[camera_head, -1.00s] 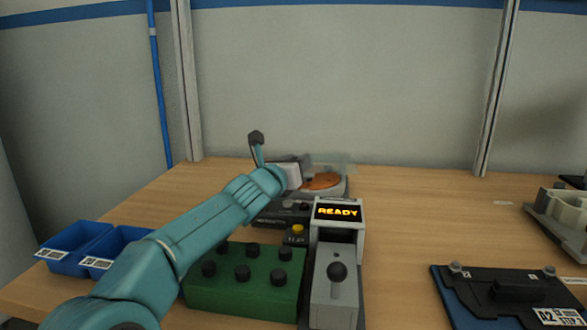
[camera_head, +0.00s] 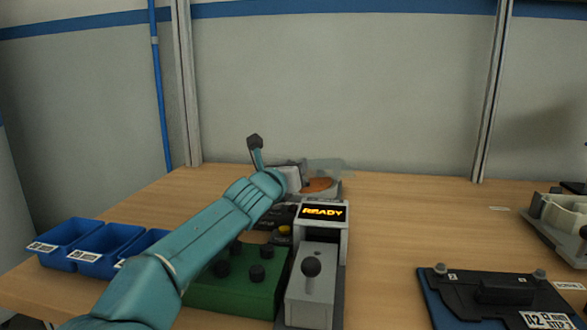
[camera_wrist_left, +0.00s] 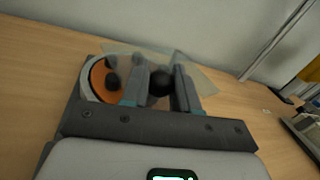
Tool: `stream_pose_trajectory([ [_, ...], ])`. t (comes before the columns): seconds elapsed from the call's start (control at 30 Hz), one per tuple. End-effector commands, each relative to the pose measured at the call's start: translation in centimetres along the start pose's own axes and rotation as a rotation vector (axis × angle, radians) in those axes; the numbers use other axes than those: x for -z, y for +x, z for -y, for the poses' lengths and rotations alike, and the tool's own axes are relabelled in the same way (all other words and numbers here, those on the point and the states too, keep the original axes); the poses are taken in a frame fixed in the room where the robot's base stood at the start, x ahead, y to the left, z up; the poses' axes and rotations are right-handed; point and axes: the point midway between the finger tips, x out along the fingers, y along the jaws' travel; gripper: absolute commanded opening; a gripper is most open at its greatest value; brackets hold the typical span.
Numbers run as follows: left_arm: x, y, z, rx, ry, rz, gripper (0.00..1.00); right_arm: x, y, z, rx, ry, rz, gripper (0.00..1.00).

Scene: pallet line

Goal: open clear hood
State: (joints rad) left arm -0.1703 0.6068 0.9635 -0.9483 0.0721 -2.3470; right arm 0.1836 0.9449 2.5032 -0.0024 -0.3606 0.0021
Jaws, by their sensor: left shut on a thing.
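The clear hood (camera_head: 328,168) is a see-through pane at the far device, above an orange disc (camera_head: 318,186). In the head view it looks tilted up. In the left wrist view the hood (camera_wrist_left: 205,80) shows as thin, faint panes around the fingers, beside the orange disc (camera_wrist_left: 98,82). My left gripper (camera_wrist_left: 161,88) is shut on a round dark knob (camera_wrist_left: 160,80) between its fingers, seemingly the hood's knob. In the head view my forearm and wrist hide part of the device, and the fingertips are hard to make out. My right gripper is not in view.
A box with a READY display (camera_head: 323,213) and a grey lever unit (camera_head: 311,285) stand close in front of the device. A green knobbed block (camera_head: 235,293) sits under my arm. Blue bins (camera_head: 105,250) stand at left, a black fixture (camera_head: 500,290) at right. The table's middle right is clear.

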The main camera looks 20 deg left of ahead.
Motion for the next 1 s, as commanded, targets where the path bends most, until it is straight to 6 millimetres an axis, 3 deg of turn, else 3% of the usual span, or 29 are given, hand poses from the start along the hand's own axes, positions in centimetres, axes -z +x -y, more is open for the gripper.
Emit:
stream_pose_trajectory([
  [0.03,-0.1,0.0,-0.1,0.000,-0.001,0.003,0.39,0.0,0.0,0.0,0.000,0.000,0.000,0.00],
  [0.07,-0.1,-0.1,-0.1,-0.001,-0.001,0.003,0.48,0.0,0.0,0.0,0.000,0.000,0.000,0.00],
  [0.1,-0.1,-0.1,-0.1,-0.001,-0.001,0.003,0.52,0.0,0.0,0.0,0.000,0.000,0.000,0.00],
  [0.47,0.1,-0.8,-0.1,-0.003,0.001,0.004,0.52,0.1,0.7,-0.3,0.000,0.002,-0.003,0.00],
  [0.57,0.5,-2.2,-0.1,-0.003,0.001,0.005,0.52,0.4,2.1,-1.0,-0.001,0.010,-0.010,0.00],
  [0.7,0.6,-5.8,-0.1,-0.003,0.000,0.007,0.52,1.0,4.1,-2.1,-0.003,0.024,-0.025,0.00],
  [1.0,0.1,-13.3,0.0,-0.002,-0.001,0.005,0.52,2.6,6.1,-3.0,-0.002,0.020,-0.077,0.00],
])
